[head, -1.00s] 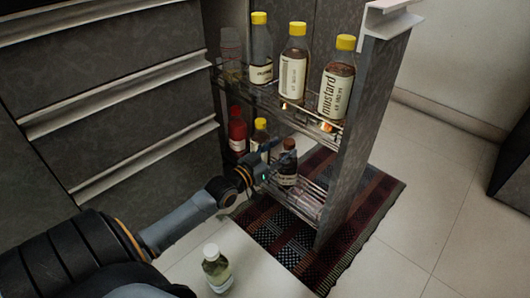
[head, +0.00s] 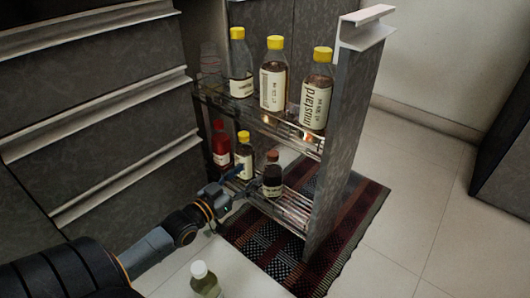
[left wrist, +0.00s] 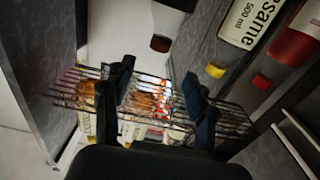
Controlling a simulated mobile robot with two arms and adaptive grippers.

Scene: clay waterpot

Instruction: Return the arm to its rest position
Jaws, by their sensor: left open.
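My left gripper (head: 224,192) is open and empty in the head view, just outside the lower rack of the pull-out cabinet (head: 343,150). A small dark bottle with a brown cap (head: 272,176) stands upright on that lower rack, right of the gripper and apart from it. In the left wrist view, the open fingers (left wrist: 160,97) show with nothing held between them. The brown cap (left wrist: 161,43) shows beyond them, upside down in this view. My right gripper is in neither view.
The lower rack also holds a yellow-capped bottle (head: 244,157) and a red bottle (head: 221,145). Yellow-capped bottles, including mustard (head: 316,92), stand on the upper rack. A white-capped bottle (head: 204,282) stands on the floor near my arm. A striped rug (head: 352,215) lies under the cabinet.

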